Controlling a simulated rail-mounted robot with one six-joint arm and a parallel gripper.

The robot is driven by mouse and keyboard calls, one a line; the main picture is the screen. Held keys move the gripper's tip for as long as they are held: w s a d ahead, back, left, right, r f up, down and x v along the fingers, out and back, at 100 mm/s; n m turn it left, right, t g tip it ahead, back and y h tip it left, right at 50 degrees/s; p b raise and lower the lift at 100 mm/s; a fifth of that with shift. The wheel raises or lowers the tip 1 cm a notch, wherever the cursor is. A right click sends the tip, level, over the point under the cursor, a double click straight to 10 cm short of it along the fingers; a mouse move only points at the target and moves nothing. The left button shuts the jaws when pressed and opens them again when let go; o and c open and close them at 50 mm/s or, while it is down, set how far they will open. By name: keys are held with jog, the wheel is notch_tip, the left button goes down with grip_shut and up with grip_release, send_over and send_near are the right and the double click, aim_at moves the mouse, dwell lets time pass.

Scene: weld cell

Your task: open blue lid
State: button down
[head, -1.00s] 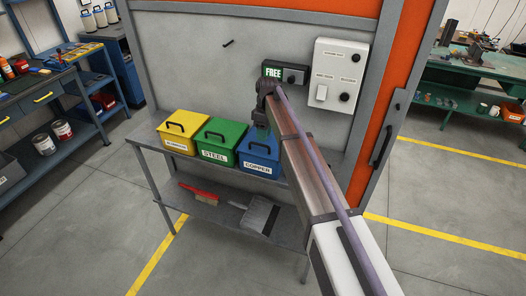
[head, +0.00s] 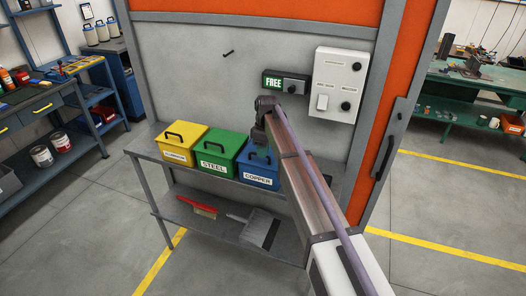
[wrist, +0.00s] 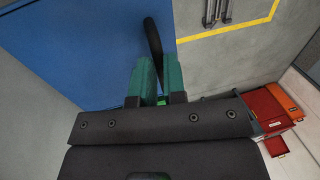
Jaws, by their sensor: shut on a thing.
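The blue bin (head: 256,177), labelled COPPER, stands at the right end of the row of three bins on the grey bench. Its blue lid (head: 248,160) appears down on the bin, partly hidden by my gripper and arm. My gripper (head: 259,143) points down at the lid's handle. In the wrist view the blue lid (wrist: 90,45) fills the upper left. My gripper's green fingers (wrist: 158,78) are shut on the lid's black handle (wrist: 152,38), which sticks out beyond them.
The green STEEL bin (head: 215,167) and yellow bin (head: 180,154) stand to the left, lids shut. A red brush (head: 198,205) and dustpan (head: 258,225) lie on the lower shelf. Behind are the grey panel, a FREE sign (head: 273,82) and a white switch box (head: 340,80).

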jog(key=s+a, duration=0.4)
jog(key=s, duration=0.8)
jog(key=shift+s, duration=0.15)
jog(key=c, duration=1.2)
grip_release()
jog(key=r+p, duration=0.3)
jog(key=w+r+p, duration=0.1)
jog(key=r+p, duration=0.3)
jog(key=w+r+p, duration=0.1)
jog(key=r+p, duration=0.2)
jog(key=shift+d+r+p, duration=0.25)
jog(key=shift+d+p, duration=0.05)
jog(key=shift+d, duration=0.05)
